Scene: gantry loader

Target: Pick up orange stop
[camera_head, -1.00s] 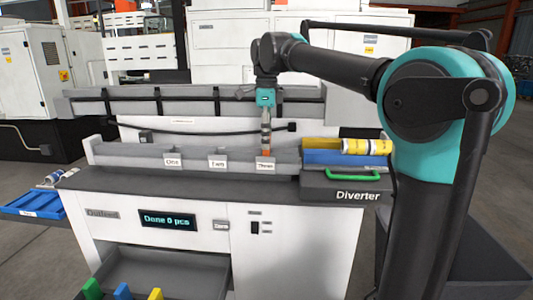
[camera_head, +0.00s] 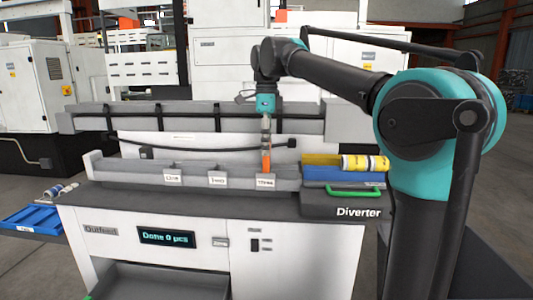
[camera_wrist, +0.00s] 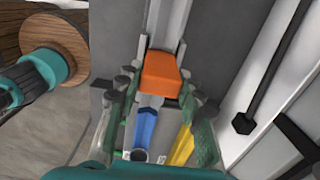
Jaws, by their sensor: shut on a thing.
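The orange stop (camera_head: 266,160) stands upright above the channel with the label Three. My gripper (camera_head: 266,140) is over it, pointing down, and is shut on its upper part. In the wrist view, the orange stop (camera_wrist: 160,72) shows as an orange block at the far end of the two fingers of my gripper (camera_wrist: 162,100). The fingertips are partly hidden, and I cannot tell whether the stop's lower end touches the channel.
The grey channel rail (camera_head: 120,170) has labels One, Two and Three. The Diverter box (camera_head: 345,207) with a green handle (camera_head: 353,192) stands right of it. A yellow-and-white cylinder (camera_head: 365,162) lies above it. A blue tray (camera_head: 35,220) is at left.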

